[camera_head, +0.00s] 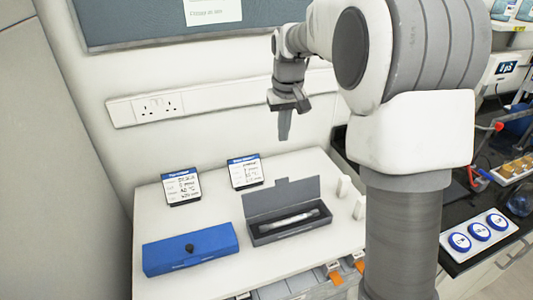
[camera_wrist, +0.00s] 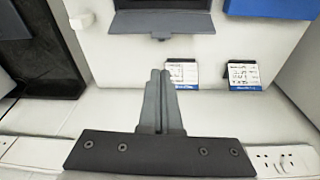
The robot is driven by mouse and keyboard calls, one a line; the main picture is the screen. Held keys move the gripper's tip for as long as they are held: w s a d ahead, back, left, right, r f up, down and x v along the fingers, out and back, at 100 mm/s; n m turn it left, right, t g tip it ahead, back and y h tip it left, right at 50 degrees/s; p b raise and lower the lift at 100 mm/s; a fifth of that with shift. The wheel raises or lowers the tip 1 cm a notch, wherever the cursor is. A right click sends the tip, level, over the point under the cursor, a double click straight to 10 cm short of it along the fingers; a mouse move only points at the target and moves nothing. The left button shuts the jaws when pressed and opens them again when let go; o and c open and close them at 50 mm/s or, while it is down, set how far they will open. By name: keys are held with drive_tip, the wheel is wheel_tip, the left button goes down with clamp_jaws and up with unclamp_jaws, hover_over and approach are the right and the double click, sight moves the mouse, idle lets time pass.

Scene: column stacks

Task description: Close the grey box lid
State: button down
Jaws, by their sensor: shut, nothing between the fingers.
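The grey box (camera_head: 268,238) sits on the white table with its lid (camera_head: 281,197) raised upright along its back edge. A white and silver tube-like item (camera_head: 292,221) lies inside. In the wrist view, the lid (camera_wrist: 162,22) shows at the top centre and hides most of the box. My gripper (camera_head: 284,137) is shut and empty, pointing down, above and behind the lid near the wall. Its fingers (camera_wrist: 158,74) point toward the lid in the wrist view, with a gap between them and it.
A closed blue box (camera_head: 210,244) with a dark knob lies left of the grey box. Two label cards (camera_head: 181,187) (camera_head: 246,172) stand behind. Small white blocks (camera_head: 344,188) (camera_head: 360,208) stand right of the grey box. A wall socket strip (camera_head: 158,107) runs behind the table.

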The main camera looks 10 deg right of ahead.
sight(281, 191)
drive_tip(key=shift+g, duration=0.6)
drive_tip(key=w+f, duration=0.2)
drive_tip(key=f, duration=0.4)
drive_tip(key=w+f, duration=0.3)
drive_tip(key=f, duration=0.4)
drive_tip(key=w+f, duration=0.2)
drive_tip(key=f, duration=0.5)
drive_tip(key=shift+w+a+f, duration=0.15)
drive_tip(key=shift+w+a, duration=0.1)
drive_tip(key=shift+w, duration=0.15)
drive_tip(key=shift+s+d+r, duration=0.1)
drive_tip(key=shift+s+r, duration=0.15)
drive_tip(key=shift+s, duration=0.35)
drive_tip(key=shift+s+d+r, duration=0.1)
drive_tip(key=shift+s+r, duration=0.2)
drive_tip(key=shift+s, duration=0.35)
drive_tip(key=shift+s+d+r, duration=0.1)
drive_tip(key=shift+s+r, duration=0.15)
drive_tip(key=shift+s, duration=0.35)
drive_tip(key=shift+s+t, duration=0.15)
drive_tip(key=shift+t, duration=0.15)
drive_tip(key=shift+s+r+b, duration=0.1)
drive_tip(key=shift+r+b, duration=0.05)
drive_tip(key=shift+b, duration=0.4)
